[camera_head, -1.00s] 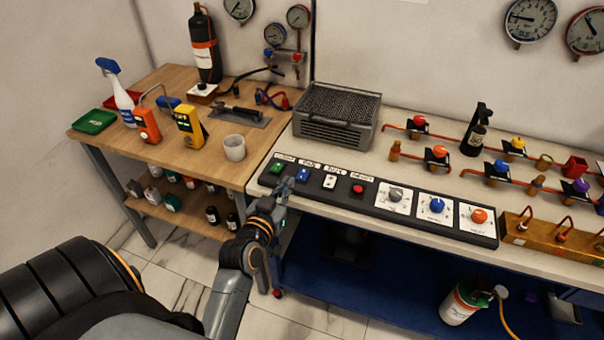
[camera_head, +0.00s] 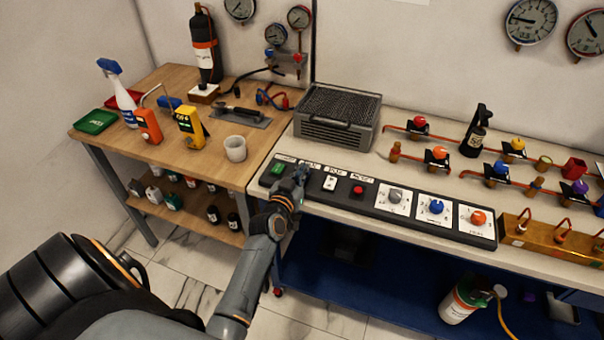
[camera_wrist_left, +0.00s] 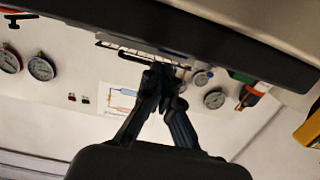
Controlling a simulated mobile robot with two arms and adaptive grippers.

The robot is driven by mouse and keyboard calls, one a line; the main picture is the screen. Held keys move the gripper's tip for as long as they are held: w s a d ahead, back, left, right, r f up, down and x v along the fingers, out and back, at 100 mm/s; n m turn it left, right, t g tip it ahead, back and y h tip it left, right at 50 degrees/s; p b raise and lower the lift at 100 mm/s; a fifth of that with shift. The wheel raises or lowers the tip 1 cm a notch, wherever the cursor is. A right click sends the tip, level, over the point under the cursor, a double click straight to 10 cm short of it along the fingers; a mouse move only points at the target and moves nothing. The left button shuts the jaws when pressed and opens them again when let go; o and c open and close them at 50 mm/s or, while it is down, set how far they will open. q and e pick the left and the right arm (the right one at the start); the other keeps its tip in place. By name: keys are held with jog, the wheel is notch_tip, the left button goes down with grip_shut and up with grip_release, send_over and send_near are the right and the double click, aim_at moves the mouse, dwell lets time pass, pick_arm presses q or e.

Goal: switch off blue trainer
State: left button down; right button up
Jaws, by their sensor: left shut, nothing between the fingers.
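The black control panel (camera_head: 330,200) runs along the front of the right bench. It carries a green switch (camera_head: 278,168), a white switch (camera_head: 330,183), a red button (camera_head: 358,190) and dials, one with a blue knob (camera_head: 437,206). My left gripper (camera_head: 302,171) is over the panel between the green and white switches. It covers the place where the blue switch was seen earlier, and I cannot tell if it touches it. In the left wrist view the fingers (camera_wrist_left: 160,72) are together with nothing between them. My right gripper is out of view.
A grey vented box (camera_head: 336,117) stands behind the panel. Valves on copper pipes, including one with a red knob (camera_head: 419,121), are farther right. A white cup (camera_head: 235,148) and a yellow meter (camera_head: 190,126) stand on the wooden table at left.

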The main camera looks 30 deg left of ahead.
pick_arm(q)
jog(key=shift+f, duration=0.55)
